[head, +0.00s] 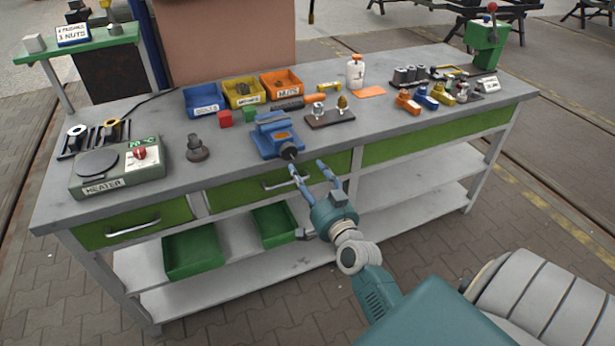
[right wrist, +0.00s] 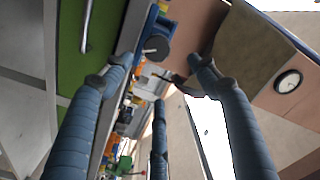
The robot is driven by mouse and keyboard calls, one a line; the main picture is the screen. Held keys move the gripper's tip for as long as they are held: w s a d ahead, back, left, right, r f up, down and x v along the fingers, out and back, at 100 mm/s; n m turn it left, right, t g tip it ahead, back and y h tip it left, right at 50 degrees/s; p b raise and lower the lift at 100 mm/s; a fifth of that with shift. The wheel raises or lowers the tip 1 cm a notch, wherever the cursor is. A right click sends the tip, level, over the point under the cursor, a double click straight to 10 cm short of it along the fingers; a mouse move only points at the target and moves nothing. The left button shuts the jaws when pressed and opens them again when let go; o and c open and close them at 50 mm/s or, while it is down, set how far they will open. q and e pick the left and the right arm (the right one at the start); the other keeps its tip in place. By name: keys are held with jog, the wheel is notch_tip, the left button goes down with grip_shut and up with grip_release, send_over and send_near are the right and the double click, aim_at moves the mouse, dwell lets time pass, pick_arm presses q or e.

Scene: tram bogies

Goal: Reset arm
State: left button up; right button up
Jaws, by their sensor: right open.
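My right arm reaches in from the bottom right in the head view. Its gripper (head: 306,172) is open and empty, in front of the workbench (head: 236,167) near the blue vise (head: 274,136). In the right wrist view the blue fingers of this gripper (right wrist: 158,75) stand wide apart with nothing between them. The dark round end of the vise (right wrist: 156,46) shows beyond them. I cannot tell from the head view whether a fingertip touches the vise. My left gripper is not in view.
The bench carries a heater (head: 118,172), a blue bin (head: 203,101), a yellow bin (head: 244,92), an orange bin (head: 282,83) and a white bottle (head: 355,72). Green trays (head: 193,252) sit on the shelf below. A drawer handle (head: 286,181) is close to the right gripper. Floor in front is clear.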

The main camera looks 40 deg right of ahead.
dwell(0.3)
jog(key=s+a+f+n+g+y, duration=0.1)
jog(key=s+a+f+n+g, duration=0.2)
jog(key=f, duration=0.9)
jog(key=s+a+f+n+g+y, duration=0.15)
jog(key=s+a+f, duration=0.35)
jog(key=f, duration=0.7)
jog(key=s+a+f+n+g+y, duration=0.1)
jog(key=s+a+f+n+g, duration=0.2)
jog(key=f, duration=0.9)
jog(key=s+a+f+n+g+y, duration=0.1)
jog(key=s+a+f+g, duration=0.1)
jog(key=s+f, duration=0.5)
jog(key=s+a+f+g, duration=0.25)
jog(key=s+f, duration=0.25)
jog(key=s, duration=0.3)
jog(key=s+f+n+g, duration=0.2)
jog(key=s+f, duration=0.2)
jog(key=s, duration=0.7)
jog(key=s+a+f+n+g, duration=0.1)
jog(key=s+f, duration=0.3)
jog(key=s, duration=0.8)
jog(key=shift+a+f+n+g, duration=0.2)
jog(key=shift+f+n+g, duration=0.15)
jog(key=shift+n+g, duration=0.35)
